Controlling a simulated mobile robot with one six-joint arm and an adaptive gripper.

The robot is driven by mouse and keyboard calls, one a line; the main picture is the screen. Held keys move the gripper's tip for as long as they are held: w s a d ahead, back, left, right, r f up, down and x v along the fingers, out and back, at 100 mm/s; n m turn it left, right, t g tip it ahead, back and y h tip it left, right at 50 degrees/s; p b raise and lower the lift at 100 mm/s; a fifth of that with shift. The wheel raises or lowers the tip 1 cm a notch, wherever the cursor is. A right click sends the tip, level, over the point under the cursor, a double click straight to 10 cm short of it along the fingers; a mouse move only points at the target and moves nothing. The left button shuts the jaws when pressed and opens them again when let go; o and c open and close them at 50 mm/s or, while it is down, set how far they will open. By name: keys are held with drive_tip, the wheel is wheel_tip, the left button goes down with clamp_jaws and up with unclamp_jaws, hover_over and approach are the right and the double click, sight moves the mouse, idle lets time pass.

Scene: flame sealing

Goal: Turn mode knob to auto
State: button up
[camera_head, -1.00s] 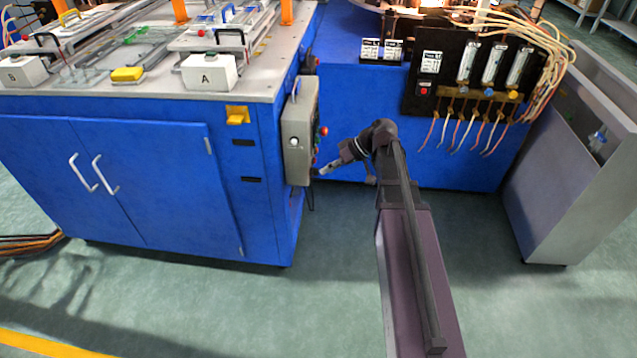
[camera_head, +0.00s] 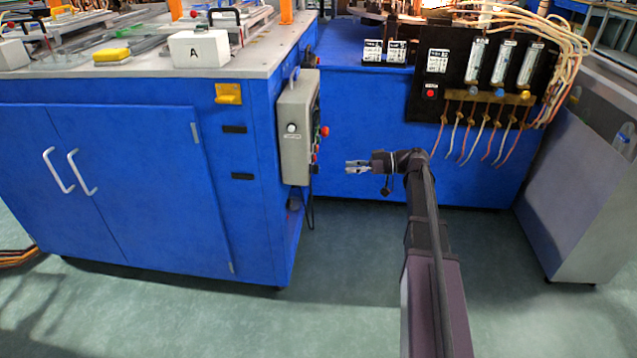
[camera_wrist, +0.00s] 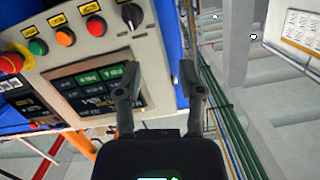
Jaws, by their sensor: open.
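A black rotary knob (camera_wrist: 131,14) with a yellow label above it sits on the grey control panel at the top of the wrist view. I take it as the mode knob; its label and setting are too small to read. The grey control box (camera_head: 294,155) hangs on the side of the blue cabinet; its panel face is mostly turned away in the head view. My gripper (camera_head: 352,167) is open and empty, to the right of the box with a gap between. In the wrist view its fingers (camera_wrist: 160,72) stand below the knob in the picture, apart from it.
Beside the knob are a red button (camera_wrist: 96,25), an orange button (camera_wrist: 65,37), a green button (camera_wrist: 38,47) and a red emergency stop (camera_wrist: 11,62). A screen (camera_wrist: 88,90) lies below them. A blue cabinet with flow meters (camera_head: 503,62) stands behind my arm.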

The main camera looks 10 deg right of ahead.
sight(318, 165)
drive_tip(key=shift+n+t+y, duration=0.6)
drive_tip(key=shift+n+y, duration=0.3)
drive_tip(key=d+f+b, duration=0.1)
drive_tip(key=w+d+f+b, duration=0.1)
drive_tip(key=d+b, duration=0.1)
drive_tip(key=w+d+f+b, duration=0.1)
drive_tip(key=b, duration=0.1)
drive_tip(key=shift+d+f, duration=0.1)
drive_tip(key=shift+d, duration=0.1)
drive_tip(key=shift+w+a, duration=0.1)
drive_tip(key=shift+a, duration=0.1)
drive_tip(key=x, duration=1.3)
drive_tip(key=shift+a, duration=0.2)
clamp_jaws()
